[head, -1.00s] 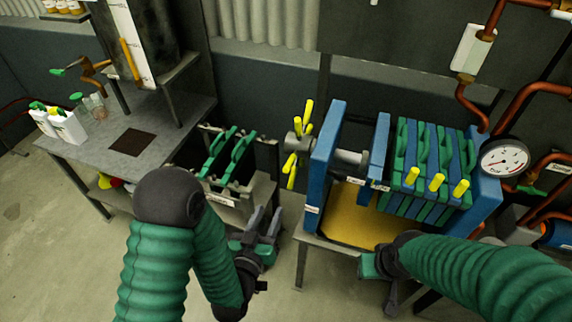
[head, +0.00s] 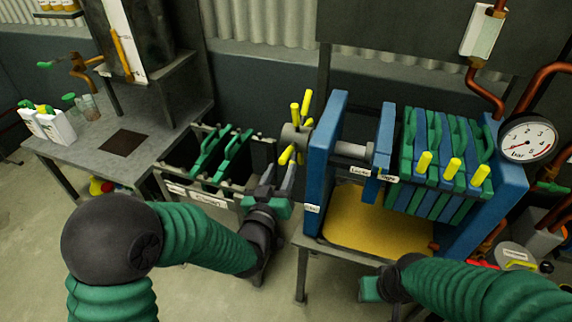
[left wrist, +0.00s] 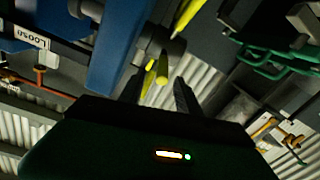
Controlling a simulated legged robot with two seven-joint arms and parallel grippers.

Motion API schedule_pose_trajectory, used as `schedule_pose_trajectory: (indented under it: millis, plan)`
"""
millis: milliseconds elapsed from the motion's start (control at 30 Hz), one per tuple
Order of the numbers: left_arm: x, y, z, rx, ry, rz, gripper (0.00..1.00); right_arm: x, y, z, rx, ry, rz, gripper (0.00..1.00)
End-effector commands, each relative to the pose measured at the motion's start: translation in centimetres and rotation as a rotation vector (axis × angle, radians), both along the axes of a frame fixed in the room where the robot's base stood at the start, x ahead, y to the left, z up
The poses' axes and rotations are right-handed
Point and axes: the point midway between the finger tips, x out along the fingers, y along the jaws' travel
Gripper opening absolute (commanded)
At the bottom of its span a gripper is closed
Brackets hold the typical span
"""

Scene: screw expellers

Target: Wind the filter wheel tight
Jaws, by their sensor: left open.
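The filter wheel is a grey hub (head: 293,137) with yellow spokes (head: 306,104) at the left end of the blue filter press (head: 325,150). One lower spoke (head: 286,155) points toward me. My left gripper (head: 278,176) is open just below the wheel, its fingertips close to that spoke. In the left wrist view a yellow spoke (left wrist: 162,72) shows between the open fingers (left wrist: 160,95), with the grey hub behind; I cannot tell whether they touch it. My right gripper (head: 371,288) hangs low before the press; its fingers are not clear.
Green and blue plates (head: 435,150) fill the press above a yellow tray (head: 375,222). A gauge (head: 528,138) is at right. A dark rack with green-handled plates (head: 232,160) stands left of the wheel. A grey bench (head: 90,165) stands further left.

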Motion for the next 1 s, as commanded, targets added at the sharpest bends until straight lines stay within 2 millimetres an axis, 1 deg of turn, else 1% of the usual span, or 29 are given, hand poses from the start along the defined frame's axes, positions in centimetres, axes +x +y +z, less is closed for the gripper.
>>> schedule_pose_trajectory:
  millis: [33, 100, 200, 333, 567, 867, 900, 1000]
  plan:
    - [1.2, -0.3, 0.0, -0.001, -0.001, 0.000, 0.40, 0.0, 0.0, 0.0, 0.000, 0.000, 0.000, 0.37]
    - [2.6, -0.6, 0.0, 0.000, 0.000, 0.000, 0.40, 0.0, 0.0, 0.0, 0.000, 0.001, 0.000, 0.37]
    - [4.0, -1.0, 0.0, 0.000, 0.000, -0.001, 0.40, 0.0, 0.0, 0.0, 0.000, 0.001, 0.001, 0.37]
    - [4.9, -1.3, 0.0, 0.001, 0.000, -0.001, 0.40, 0.0, 0.0, 0.0, 0.000, 0.001, 0.001, 0.37]
    - [5.0, -1.3, -0.1, 0.002, 0.000, -0.001, 0.40, 0.0, 0.0, 0.0, 0.000, 0.001, 0.000, 0.37]
    - [5.0, -1.3, 0.0, 0.002, -0.001, -0.001, 0.02, 0.0, 0.0, 0.0, 0.000, 0.001, 0.000, 0.37]
    - [5.0, -1.3, 0.0, 0.002, -0.001, -0.001, 0.00, 0.0, 0.0, 0.0, 0.000, 0.001, 0.000, 0.37]
    - [5.0, -1.3, 0.0, 0.001, 0.000, -0.001, 0.00, 0.0, 0.0, 0.0, 0.000, 0.001, 0.000, 0.37]
